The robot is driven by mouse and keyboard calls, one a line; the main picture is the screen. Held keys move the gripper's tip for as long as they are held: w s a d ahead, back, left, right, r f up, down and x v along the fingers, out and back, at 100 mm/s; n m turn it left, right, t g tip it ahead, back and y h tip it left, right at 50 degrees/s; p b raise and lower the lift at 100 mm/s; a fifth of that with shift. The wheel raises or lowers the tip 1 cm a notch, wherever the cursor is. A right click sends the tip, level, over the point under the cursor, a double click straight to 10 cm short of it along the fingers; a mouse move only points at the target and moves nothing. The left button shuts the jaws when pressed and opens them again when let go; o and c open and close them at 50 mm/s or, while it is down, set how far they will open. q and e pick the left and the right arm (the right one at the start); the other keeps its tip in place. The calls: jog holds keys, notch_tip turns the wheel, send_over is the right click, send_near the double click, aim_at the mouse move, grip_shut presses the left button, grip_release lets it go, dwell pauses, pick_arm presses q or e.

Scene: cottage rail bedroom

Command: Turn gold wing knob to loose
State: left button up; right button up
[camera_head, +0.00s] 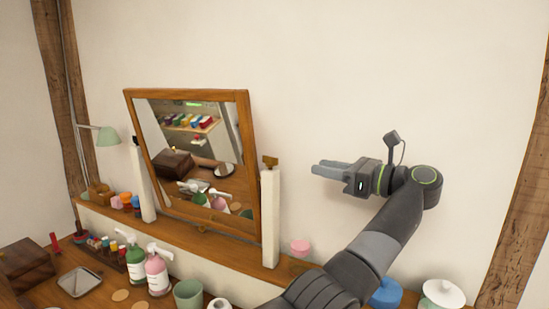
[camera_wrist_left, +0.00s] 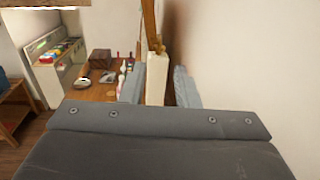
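The gold wing knob (camera_head: 270,161) sits on top of the right white post (camera_head: 270,218) beside the wood-framed mirror (camera_head: 250,150). My left gripper (camera_head: 316,169) is to the right of the knob, apart from it, with its fingers pointing left towards it. In the left wrist view the two grey fingers stand apart with nothing held. The knob (camera_wrist_left: 157,45) and the post (camera_wrist_left: 155,78) show beyond and between them. The knob is small, so its exact wing angle is hard to tell. My right gripper is in neither view.
The mirror leans between two white posts on a wooden shelf (camera_head: 180,225). A pink round item (camera_head: 300,247) is on the shelf right of the post. Bottles (camera_head: 157,272) and a green cup (camera_head: 188,293) stand in front. The wall around my gripper is bare.

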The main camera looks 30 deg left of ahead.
aim_at(270, 157)
pick_arm(q)
jog(key=a+p, duration=0.1)
jog(key=a, duration=0.4)
jog(key=w+a+p, duration=0.1)
jog(key=a+p, duration=0.1)
jog(key=a, duration=0.3)
jog(key=w+a+p, duration=0.1)
jog(key=a, duration=0.4)
jog(key=shift+a, duration=0.1)
jog(key=shift+w, duration=0.1)
grip_shut()
